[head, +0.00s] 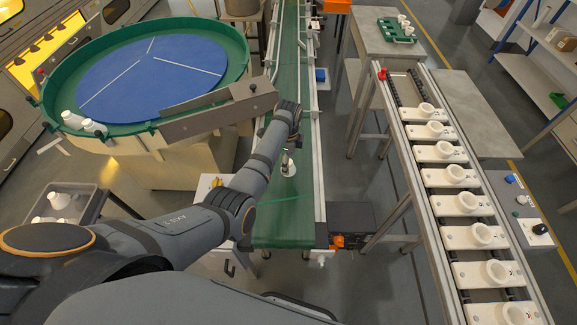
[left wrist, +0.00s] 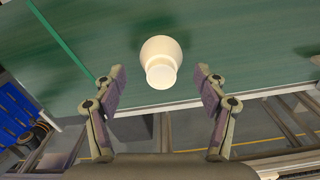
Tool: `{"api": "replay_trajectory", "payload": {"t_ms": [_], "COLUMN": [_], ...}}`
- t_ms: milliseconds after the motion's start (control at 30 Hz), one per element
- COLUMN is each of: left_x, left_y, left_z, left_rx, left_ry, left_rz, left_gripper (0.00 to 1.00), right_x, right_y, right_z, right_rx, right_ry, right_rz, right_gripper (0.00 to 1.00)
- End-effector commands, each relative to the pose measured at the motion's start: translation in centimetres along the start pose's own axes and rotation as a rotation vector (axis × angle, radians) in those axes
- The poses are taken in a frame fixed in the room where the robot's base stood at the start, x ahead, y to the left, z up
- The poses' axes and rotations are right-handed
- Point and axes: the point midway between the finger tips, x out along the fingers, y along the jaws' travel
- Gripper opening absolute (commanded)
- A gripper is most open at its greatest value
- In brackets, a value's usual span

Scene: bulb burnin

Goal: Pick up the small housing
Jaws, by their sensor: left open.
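A small white housing (head: 289,169) stands on the green conveyor belt (head: 284,207) in the head view. In the left wrist view the housing (left wrist: 160,62) shows as a pale rounded body with a narrower round part, lying between and slightly beyond the fingertips. My left gripper (left wrist: 159,78) is open, with one finger on each side of the housing and visible gaps to it. In the head view my left arm reaches over the belt and mostly hides the gripper. My right gripper is in neither view.
A blue turntable with a green rim (head: 240,52) stands left, with white housings (head: 72,119) at its edge. A grey bin (head: 84,232) holds more white parts. A rack of white plates with round sockets (head: 437,152) runs along the right. Metal rails (head: 319,130) border the belt.

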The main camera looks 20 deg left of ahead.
Motion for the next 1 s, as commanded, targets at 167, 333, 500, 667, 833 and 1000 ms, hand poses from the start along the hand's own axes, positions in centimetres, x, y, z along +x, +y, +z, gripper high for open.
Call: {"api": "replay_trajectory", "payload": {"t_ms": [167, 333, 500, 667, 833, 1000], "left_x": [1.57, 1.59, 1.58, 1.57, 1.57, 0.99], "left_y": [-0.07, -0.07, -0.06, -0.06, -0.06, -0.11], "left_z": [0.02, 0.01, 0.00, 0.00, -0.01, -0.03], "left_rx": [-0.001, -0.001, -0.001, 0.000, 0.000, 0.000], "left_ry": [0.000, 0.000, 0.000, 0.000, 0.000, 0.001], "left_rz": [-0.002, -0.003, -0.002, -0.002, -0.002, -0.004], "left_gripper": [0.72, 0.72, 0.51, 0.29, 0.24, 0.24], "right_x": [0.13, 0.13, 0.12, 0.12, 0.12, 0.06], "right_y": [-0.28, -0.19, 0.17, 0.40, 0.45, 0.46], "right_z": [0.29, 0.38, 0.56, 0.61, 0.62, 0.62], "right_rx": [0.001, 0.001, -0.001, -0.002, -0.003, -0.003], "right_ry": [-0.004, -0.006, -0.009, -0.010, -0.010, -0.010], "right_rz": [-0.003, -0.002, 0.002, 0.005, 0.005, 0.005], "right_gripper": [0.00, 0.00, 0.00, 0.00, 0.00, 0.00]}}
